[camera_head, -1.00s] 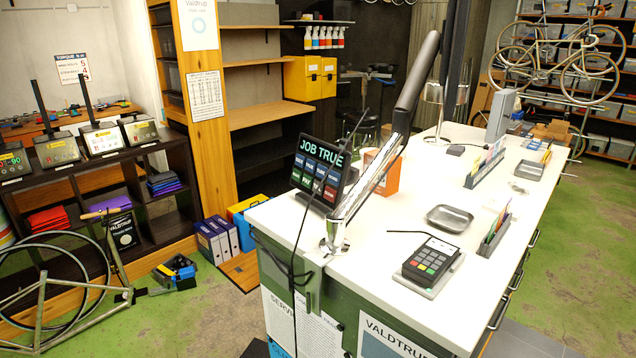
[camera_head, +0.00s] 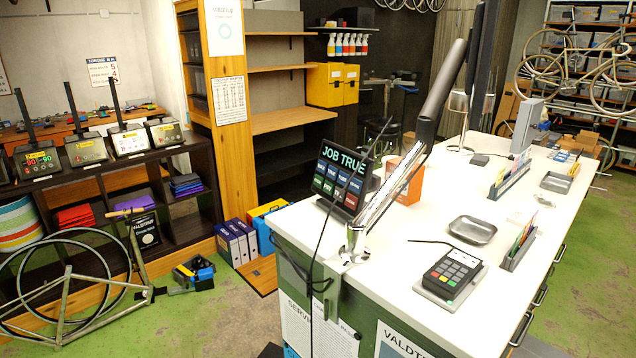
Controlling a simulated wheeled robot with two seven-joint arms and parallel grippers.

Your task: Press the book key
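A black touch panel headed "JOB TRUE" (camera_head: 342,180) stands tilted on the near left end of the white counter (camera_head: 410,270). It has two rows of coloured keys: blue ones on top, and green, blue and dark red ones below. The key labels are too small to read, so I cannot tell which is the book key. A chrome post with a dark grey upper part (camera_head: 400,180) and a thin black cable cross in front of the panel's right part. Neither of my grippers is in view.
A card terminal (camera_head: 450,274) and a metal tray (camera_head: 473,230) lie on the counter. An orange box (camera_head: 408,185) stands behind the post. A bike frame (camera_head: 70,290) and torque units on a dark shelf are at left.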

